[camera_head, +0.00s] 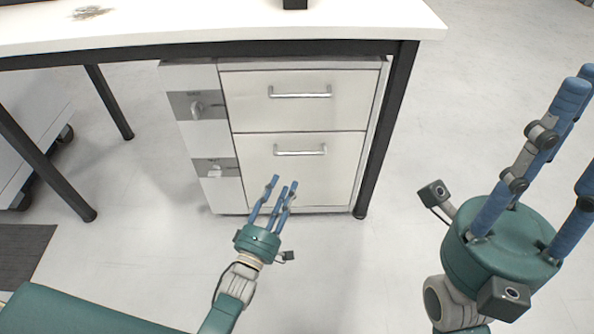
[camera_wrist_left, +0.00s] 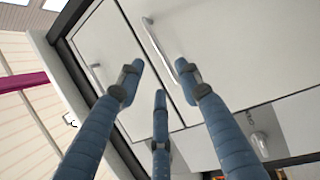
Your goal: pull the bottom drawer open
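The bottom drawer (camera_head: 309,182) is a cream front in a white cabinet under the table, and it looks shut. Its silver bar handle (camera_head: 300,151) also shows in the left wrist view (camera_wrist_left: 168,46), beyond the fingertips. My left gripper (camera_head: 276,188) has three blue fingers pointing up at the drawer front, below and left of the handle. The fingers are spread with nothing between them, and the handle appears apart from them. My right gripper (camera_head: 563,150) is at the right side, its blue fingers spread and empty, partly out of frame.
The top drawer (camera_head: 300,105) is shut, with its own handle (camera_head: 300,92). A side panel with latches (camera_head: 197,108) is left of the drawers. A black table leg (camera_head: 386,130) stands close at the cabinet's right. The floor in front is clear.

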